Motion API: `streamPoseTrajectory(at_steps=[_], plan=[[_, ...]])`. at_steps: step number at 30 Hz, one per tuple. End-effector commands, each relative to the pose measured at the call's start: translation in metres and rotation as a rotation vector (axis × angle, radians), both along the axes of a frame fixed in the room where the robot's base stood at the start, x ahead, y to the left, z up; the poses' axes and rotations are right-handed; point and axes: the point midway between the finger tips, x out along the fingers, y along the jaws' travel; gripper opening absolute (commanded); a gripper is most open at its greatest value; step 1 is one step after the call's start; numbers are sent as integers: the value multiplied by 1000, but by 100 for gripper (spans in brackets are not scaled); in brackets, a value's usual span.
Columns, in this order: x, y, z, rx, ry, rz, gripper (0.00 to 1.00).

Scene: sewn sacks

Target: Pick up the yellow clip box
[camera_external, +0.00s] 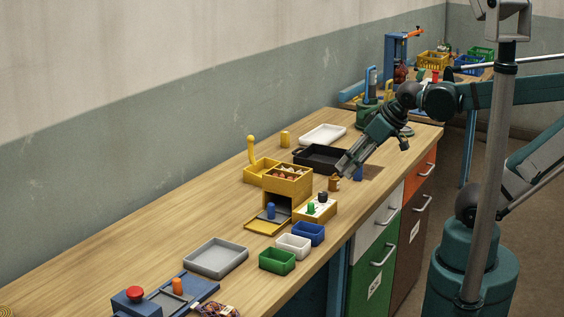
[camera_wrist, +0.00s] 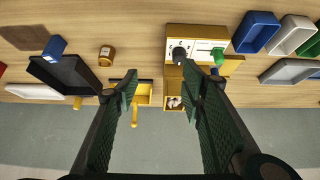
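A yellow box (camera_external: 287,183) with small brown items in its top compartments stands mid-bench. It fits the clip box best, though I cannot tell for sure. In the wrist view the yellow box (camera_wrist: 173,103) shows partly, behind my right finger. A yellow tray with an upright lever (camera_external: 262,167) stands beside it, and shows in the wrist view (camera_wrist: 144,97). My gripper (camera_wrist: 160,78) is open and empty, fingers wide apart. In the external view my gripper (camera_external: 343,167) is above the bench, right of the box.
A cream-topped yellow box (camera_external: 318,207) with green and black knobs adjoins the box. A small amber jar (camera_external: 334,184) and black tray (camera_external: 319,156) are near my gripper. Blue (camera_external: 308,234), white (camera_external: 293,245) and green bins (camera_external: 277,261) line the front edge.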

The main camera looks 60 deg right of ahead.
Motion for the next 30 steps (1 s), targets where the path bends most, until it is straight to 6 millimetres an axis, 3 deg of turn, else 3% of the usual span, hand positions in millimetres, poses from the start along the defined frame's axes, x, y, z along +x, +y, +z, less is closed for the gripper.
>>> streamPoseTrajectory(at_steps=[23, 30], plan=[[1, 0, 1, -3, 1, 2, 37], [14, -6, 14, -35, 14, 28, 37]])
